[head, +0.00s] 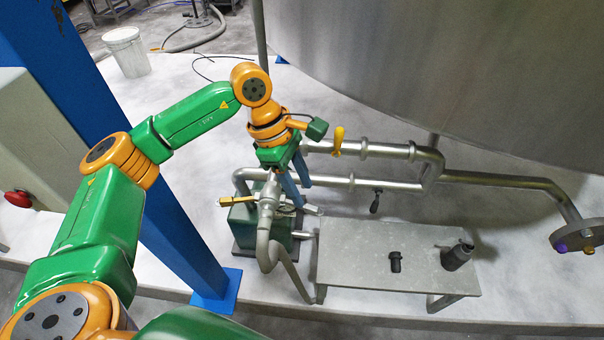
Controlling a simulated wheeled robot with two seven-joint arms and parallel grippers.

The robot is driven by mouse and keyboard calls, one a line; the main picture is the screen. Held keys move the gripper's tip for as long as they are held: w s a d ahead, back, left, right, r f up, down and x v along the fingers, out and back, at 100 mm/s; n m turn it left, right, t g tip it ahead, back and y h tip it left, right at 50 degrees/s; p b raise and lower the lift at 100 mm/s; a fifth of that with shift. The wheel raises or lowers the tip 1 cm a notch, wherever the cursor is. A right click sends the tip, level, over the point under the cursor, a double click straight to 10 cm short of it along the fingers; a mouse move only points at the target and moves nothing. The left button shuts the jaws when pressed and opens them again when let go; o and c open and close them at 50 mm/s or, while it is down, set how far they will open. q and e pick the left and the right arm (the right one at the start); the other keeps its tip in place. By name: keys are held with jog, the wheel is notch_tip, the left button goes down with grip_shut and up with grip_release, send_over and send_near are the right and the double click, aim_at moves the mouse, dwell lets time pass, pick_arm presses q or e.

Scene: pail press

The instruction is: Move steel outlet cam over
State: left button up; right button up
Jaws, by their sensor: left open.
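My left gripper (300,196) points down with its two blue-grey fingers apart. It is over the steel pipework, just right of the upright steel fitting (267,206) above the green pump (240,228). The fingers overlap the pipe region in the picture; I cannot tell whether they touch anything. A lever with a yellow grip (232,202) sticks out left of that fitting. A steel outlet pipe (345,182) runs right from there, with a small black-handled lever (375,201) hanging from it. Which small part is the cam is too small to tell. My right gripper is not in view.
A yellow handle (338,141) stands on the upper pipe, close to my left wrist. A grey bench (350,262) holds two dark fittings (395,262) (458,254). The large steel tank (450,70) fills the upper right. A blue post (160,210) stands left; a white pail (127,52) is behind.

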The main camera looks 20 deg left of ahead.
aim_at(313, 207)
pick_arm(q)
jog(key=b+x, duration=0.1)
jog(key=x, duration=0.1)
jog(key=b+x, duration=0.1)
jog(key=x, duration=0.1)
jog(key=w+b+x, duration=0.1)
jog(key=x, duration=0.1)
jog(key=shift+a+f+b, duration=0.2)
jog(key=shift+b, duration=0.1)
jog(key=shift+d+f+b, duration=0.15)
jog(key=shift+f+b, duration=0.15)
jog(key=shift+d, duration=0.15)
jog(key=shift+s+r, duration=0.15)
jog(key=shift+s, duration=0.05)
jog(key=shift+c, duration=1.3)
jog(key=shift+w, duration=0.1)
grip_shut()
jog(key=w+a+n+t+y, duration=0.3)
jog(key=w+n, duration=0.3)
jog(key=n, duration=0.8)
jog(key=shift+a+n+t, duration=0.3)
jog(key=shift+a, duration=0.5)
jog(key=shift+o, duration=1.7)
grip_release()
jog(key=shift+o, duration=1)
jog(key=shift+a, duration=0.2)
